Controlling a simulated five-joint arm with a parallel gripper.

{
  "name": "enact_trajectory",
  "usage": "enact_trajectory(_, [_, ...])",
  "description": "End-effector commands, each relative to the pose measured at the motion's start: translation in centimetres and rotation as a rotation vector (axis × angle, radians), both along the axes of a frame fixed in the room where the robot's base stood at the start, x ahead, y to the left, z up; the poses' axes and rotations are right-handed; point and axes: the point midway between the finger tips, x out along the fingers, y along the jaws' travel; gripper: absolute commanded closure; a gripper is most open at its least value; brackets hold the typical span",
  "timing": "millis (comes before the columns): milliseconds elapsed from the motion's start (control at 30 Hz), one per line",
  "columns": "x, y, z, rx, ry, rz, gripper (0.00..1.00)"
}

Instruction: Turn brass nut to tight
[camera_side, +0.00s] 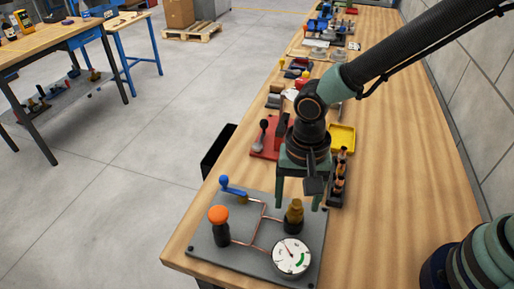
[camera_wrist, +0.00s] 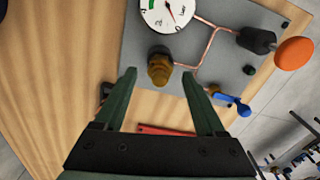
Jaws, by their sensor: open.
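The brass nut (camera_side: 294,212) sits on a dark fitting on a grey plate (camera_side: 268,267), near the gauge. My gripper (camera_side: 298,207) is open, fingers pointing down, above and close to the nut. In the wrist view the nut (camera_wrist: 159,66) appears centred between the two fingertips (camera_wrist: 159,73), with a gap on each side. I see no finger touching it. The copper tube (camera_side: 256,228) runs across the plate and also shows in the wrist view (camera_wrist: 209,47). The round gauge (camera_side: 291,256) has a white face with a needle and a green band.
An orange knob (camera_side: 218,214) on a black body and a blue lever (camera_side: 232,189) stand on the plate's left side. A dark rack (camera_side: 339,190) is right of my gripper. A red base (camera_side: 266,143) and yellow tray (camera_side: 343,138) lie behind.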

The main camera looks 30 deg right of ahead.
Motion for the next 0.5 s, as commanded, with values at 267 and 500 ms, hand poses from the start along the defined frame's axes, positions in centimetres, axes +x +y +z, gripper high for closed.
enact_trajectory(267, [0.1,0.1,5.9,0.004,-0.005,0.0,0.28])
enact_trajectory(500, [0.0,0.0,9.3,0.002,-0.003,0.0,0.28])
